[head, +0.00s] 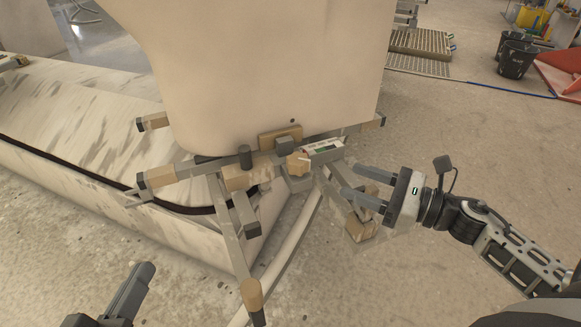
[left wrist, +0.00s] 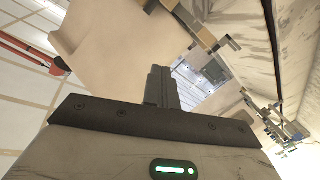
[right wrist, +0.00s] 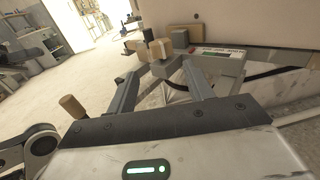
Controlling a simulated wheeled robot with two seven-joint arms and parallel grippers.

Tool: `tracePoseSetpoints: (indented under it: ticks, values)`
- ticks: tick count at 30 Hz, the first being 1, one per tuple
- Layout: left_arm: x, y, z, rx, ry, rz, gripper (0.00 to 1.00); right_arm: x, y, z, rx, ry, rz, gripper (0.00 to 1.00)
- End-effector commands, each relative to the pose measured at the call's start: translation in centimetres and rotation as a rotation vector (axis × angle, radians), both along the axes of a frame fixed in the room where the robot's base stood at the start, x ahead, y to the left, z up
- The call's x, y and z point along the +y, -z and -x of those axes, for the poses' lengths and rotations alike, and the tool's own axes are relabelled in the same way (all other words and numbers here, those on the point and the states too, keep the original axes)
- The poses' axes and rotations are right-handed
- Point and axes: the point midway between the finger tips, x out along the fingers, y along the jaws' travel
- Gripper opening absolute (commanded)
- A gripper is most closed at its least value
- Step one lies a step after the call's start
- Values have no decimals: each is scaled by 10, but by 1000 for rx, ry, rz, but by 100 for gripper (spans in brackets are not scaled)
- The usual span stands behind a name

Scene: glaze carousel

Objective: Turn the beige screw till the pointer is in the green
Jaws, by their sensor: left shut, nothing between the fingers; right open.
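The beige screw (head: 297,163) is a small faceted knob on the metal fixture in front of the big beige body. It also shows in the right wrist view (right wrist: 155,50), beyond the fingertips. Beside it is a white gauge (head: 323,150) with a green band, also in the right wrist view (right wrist: 216,60); the pointer is too small to read. My right gripper (head: 350,180) is open and empty, to the right of the screw and apart from it, with its fingers towards the fixture. My left gripper (head: 146,270) is shut and empty at lower left, away from the screw.
The large beige body (head: 265,75) rises behind the fixture. Metal bars with beige ends (head: 252,293) stick out around the screw. A streaked pale bench (head: 80,115) lies at left. Black bins (head: 516,58) stand far right.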

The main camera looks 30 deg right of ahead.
Motion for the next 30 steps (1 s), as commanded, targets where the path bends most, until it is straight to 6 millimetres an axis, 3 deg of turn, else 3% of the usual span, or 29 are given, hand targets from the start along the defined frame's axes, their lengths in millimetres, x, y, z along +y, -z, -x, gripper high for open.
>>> tracePoseSetpoints:
  ticks: [18, 30]
  values:
    - [3, -19, -12, -163, -17, -7, 0, 70, -2, -99, -2, 2, -6, 52]
    - [4, -21, -13, -182, -21, -12, 0, 86, -1, -121, 4, 4, -7, 52]
